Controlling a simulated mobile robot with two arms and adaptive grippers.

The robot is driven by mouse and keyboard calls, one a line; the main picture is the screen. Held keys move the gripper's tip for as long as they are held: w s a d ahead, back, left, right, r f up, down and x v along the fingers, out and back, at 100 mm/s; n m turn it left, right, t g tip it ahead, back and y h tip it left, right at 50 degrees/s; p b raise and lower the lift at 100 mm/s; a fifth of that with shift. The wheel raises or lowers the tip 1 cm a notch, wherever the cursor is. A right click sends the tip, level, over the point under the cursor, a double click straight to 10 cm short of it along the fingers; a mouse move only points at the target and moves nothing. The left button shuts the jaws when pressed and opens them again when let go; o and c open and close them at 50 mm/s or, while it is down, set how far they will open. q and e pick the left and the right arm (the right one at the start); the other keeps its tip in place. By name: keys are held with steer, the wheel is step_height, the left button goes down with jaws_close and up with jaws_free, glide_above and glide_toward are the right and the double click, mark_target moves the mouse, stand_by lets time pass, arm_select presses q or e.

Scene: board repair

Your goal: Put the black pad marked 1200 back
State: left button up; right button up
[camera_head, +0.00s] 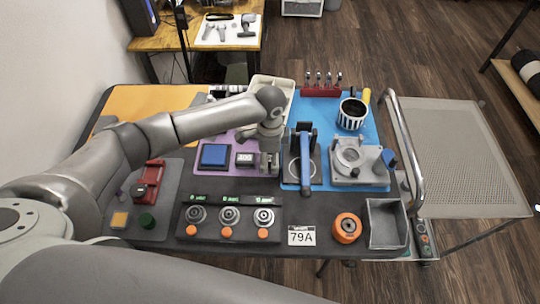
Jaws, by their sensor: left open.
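My left gripper (269,166) is open and points down over the right edge of the purple mat (224,136). I cannot make out a black pad marked 1200; my left arm and gripper hide part of the mat. My right gripper is not in view.
Right of the gripper, a blue-handled press (305,160) and a grey metal fixture (358,161) stand on a blue mat (325,113). A dark panel with orange knobs (229,218) is in front. A cream bin (274,86) stands behind my arm.

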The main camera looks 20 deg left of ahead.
mark_target(270, 158)
arm_select(q)
step_height(270, 158, up, 12)
steer(key=shift+r+b, duration=0.2)
steer(key=shift+b, duration=0.15)
stand_by(0.5)
